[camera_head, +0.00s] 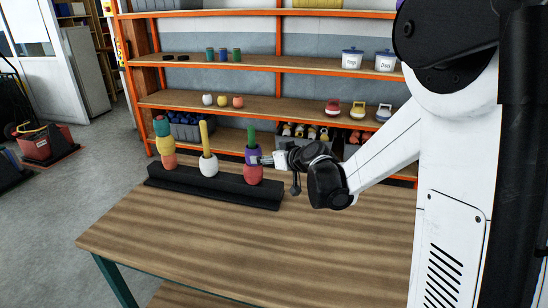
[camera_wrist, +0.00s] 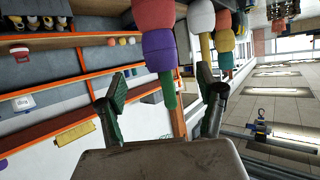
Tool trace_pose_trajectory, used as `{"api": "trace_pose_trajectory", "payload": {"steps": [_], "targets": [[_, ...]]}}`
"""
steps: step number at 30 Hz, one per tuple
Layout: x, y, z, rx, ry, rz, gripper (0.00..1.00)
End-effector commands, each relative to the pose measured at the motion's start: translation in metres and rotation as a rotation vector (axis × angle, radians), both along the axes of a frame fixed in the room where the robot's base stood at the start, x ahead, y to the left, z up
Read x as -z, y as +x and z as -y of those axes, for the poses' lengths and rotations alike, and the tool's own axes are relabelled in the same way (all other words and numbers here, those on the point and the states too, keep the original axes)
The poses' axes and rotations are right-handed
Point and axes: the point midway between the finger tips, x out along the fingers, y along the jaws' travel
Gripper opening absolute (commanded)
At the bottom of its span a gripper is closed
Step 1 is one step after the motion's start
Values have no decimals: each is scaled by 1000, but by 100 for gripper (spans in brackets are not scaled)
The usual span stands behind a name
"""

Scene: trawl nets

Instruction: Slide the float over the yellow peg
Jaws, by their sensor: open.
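The yellow peg (camera_head: 204,132) stands upright in the middle of a black base, with a white float (camera_head: 208,166) around its foot. The right-hand green peg (camera_head: 251,137) carries a red float (camera_head: 253,174) at the bottom and a purple float (camera_head: 252,154) above it. My gripper (camera_head: 262,160) is at the right side of the purple float. In the wrist view, which is upside down, my open gripper (camera_wrist: 164,88) has its fingers apart, with the green peg and purple float (camera_wrist: 160,58) beyond and between them. Contact cannot be told. The yellow peg (camera_wrist: 205,45) shows behind.
The left stack (camera_head: 165,143) has red, yellow and teal floats. The black base (camera_head: 215,188) sits at the back of the wooden table (camera_head: 230,240), whose front is clear. Orange shelves (camera_head: 280,95) behind hold loose floats, spools, jars and bins.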

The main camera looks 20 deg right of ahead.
Motion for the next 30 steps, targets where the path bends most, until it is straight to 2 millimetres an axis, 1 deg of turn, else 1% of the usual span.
{"api": "trace_pose_trajectory", "payload": {"steps": [1,9,15,21,30], "targets": [[4,9,-3,-2,0,0,69],[22,49,-17,-1,-1,-1,69],[33,74,-25,-1,0,-1,69],[38,87,-30,-1,-1,-1,69],[39,90,-30,0,0,-1,69]]}}
